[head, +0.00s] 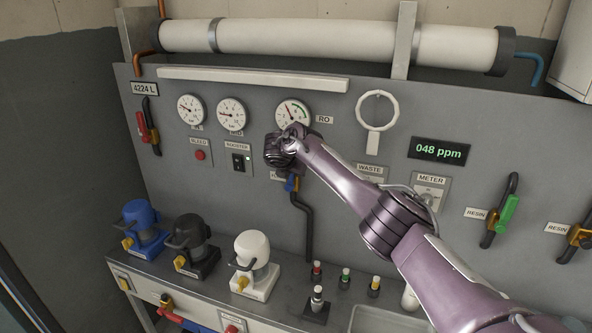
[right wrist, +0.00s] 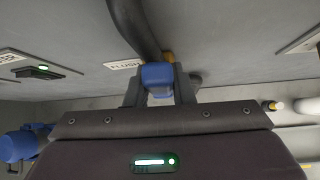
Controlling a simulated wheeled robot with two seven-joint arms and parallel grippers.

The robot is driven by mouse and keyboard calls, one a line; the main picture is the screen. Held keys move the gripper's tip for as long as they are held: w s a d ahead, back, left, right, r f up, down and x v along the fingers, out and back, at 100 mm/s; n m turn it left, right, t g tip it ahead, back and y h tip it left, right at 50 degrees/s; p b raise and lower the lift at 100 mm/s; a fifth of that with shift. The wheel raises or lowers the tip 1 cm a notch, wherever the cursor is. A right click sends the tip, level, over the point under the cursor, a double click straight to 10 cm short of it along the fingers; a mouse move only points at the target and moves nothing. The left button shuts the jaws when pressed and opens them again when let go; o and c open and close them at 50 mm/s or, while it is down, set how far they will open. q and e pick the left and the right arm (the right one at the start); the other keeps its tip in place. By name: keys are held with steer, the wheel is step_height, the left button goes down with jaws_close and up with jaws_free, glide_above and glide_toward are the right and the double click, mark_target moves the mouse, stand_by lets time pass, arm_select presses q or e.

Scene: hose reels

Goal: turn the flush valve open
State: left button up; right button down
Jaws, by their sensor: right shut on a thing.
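The flush valve has a blue handle (head: 291,184) on a black pipe (head: 306,222) that runs down the grey panel. In the right wrist view the blue handle (right wrist: 157,74) sits between the two fingers of my right gripper (right wrist: 158,88), which is shut on it. A bit of yellow valve body (right wrist: 168,57) shows behind the handle, and a FLUSH label (right wrist: 123,65) is beside the pipe. In the head view my right gripper and arm hide much of the valve, so I cannot tell the handle's angle. My left gripper is not in view.
Gauges (head: 231,114), a booster switch (head: 239,162) and a white ring (head: 377,108) are on the panel around my right arm. Blue, black and white (head: 253,262) pumps stand on the shelf at lower left. Small capped bottles (head: 345,279) stand below the valve.

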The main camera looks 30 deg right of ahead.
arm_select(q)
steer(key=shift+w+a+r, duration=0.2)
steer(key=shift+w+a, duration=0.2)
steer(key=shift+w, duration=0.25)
arm_select(e)
steer(key=shift+w+a+r+n+g+h, duration=0.1)
steer(key=shift+w+a+n+g+h, duration=0.2)
steer(key=shift+w+g+h, duration=0.1)
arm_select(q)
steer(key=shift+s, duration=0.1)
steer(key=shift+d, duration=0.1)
arm_select(e)
steer(key=c, duration=1.2)
jaws_free()
steer(key=shift+c, duration=0.2)
arm_select(q)
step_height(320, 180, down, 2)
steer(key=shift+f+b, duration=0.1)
steer(key=shift+b, duration=0.85)
arm_select(e)
steer(key=v, duration=0.7)
steer(key=shift+a+r, duration=0.2)
steer(key=shift+a, duration=0.05)
steer(key=shift+s, duration=0.15)
